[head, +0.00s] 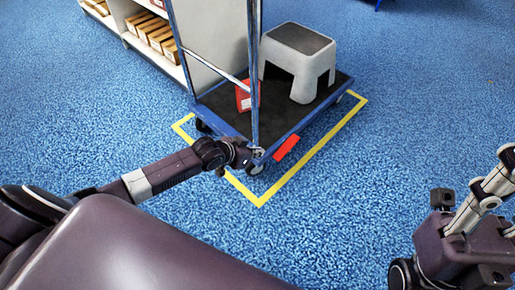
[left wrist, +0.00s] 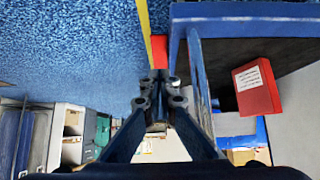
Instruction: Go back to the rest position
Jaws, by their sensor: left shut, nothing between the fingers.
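My left arm reaches in from the left in the head view. Its gripper (head: 252,158) is at the near corner of the blue trolley (head: 300,126), close to the foot of the handle post. In the left wrist view the gripper's fingers (left wrist: 160,103) are together with nothing between them. The trolley's blue frame (left wrist: 240,12) is just beside and beyond them; I cannot tell whether they touch it. My right arm (head: 465,240) shows at the right edge of the head view, over bare floor. Its gripper is not visible.
On the trolley are a red box (head: 243,97) and a grey step stool (head: 299,62). A red tag (head: 287,147) is on its near edge. Yellow tape (head: 315,153) outlines the floor around it. A white shelf (head: 150,52) with cartons stands behind left. Floor to the right is clear.

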